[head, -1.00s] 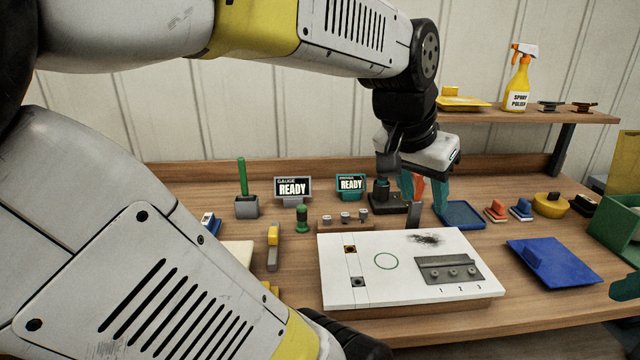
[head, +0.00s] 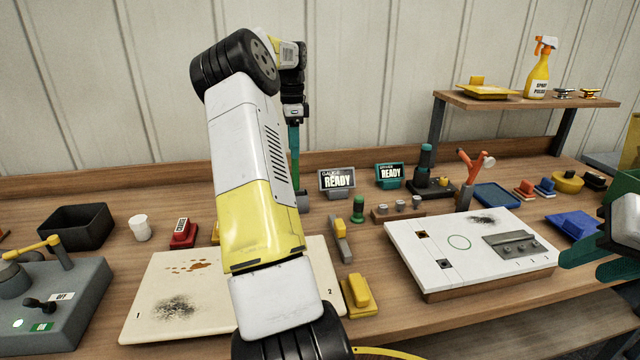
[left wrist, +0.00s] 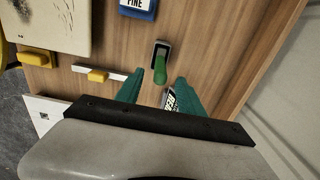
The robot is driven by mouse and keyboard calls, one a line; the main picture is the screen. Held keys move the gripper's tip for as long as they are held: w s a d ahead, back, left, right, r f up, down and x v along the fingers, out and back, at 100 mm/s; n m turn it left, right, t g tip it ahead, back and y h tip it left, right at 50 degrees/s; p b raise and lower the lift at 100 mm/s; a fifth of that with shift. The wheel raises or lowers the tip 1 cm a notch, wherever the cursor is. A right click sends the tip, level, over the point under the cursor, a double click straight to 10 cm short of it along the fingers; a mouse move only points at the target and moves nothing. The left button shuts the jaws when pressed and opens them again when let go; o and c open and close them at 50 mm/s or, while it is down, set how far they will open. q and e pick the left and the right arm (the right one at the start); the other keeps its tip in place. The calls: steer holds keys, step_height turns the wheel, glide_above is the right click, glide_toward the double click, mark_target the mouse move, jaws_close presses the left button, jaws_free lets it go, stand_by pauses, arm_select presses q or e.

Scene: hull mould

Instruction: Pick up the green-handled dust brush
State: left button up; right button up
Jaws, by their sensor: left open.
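The green-handled dust brush (left wrist: 160,68) stands in a small dark holder (left wrist: 162,46) in the left wrist view. Its handle points toward my left gripper (left wrist: 159,92), which is open, with the two teal fingers apart and the handle ahead of the gap between them. In the head view my left gripper (head: 294,155) hangs behind my own forearm, near the back of the bench. My right gripper (head: 590,257) is at the right edge, partly cut off.
The gauge READY sign (head: 337,182) stands just right of the holder. An orange-handled tool (head: 473,165) stands behind the white mould block (head: 470,242). A stained cream panel (head: 215,270), red block (head: 183,233), white cup (head: 139,228) and black bin (head: 78,226) lie left.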

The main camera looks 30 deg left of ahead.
arm_select(q)
glide_above(296, 190)
steer(key=f, duration=0.5)
steer(key=w+f, duration=0.1)
steer(key=f, duration=0.1)
steer(key=shift+a+f, duration=0.3)
steer(key=shift+f, duration=0.05)
jaws_close()
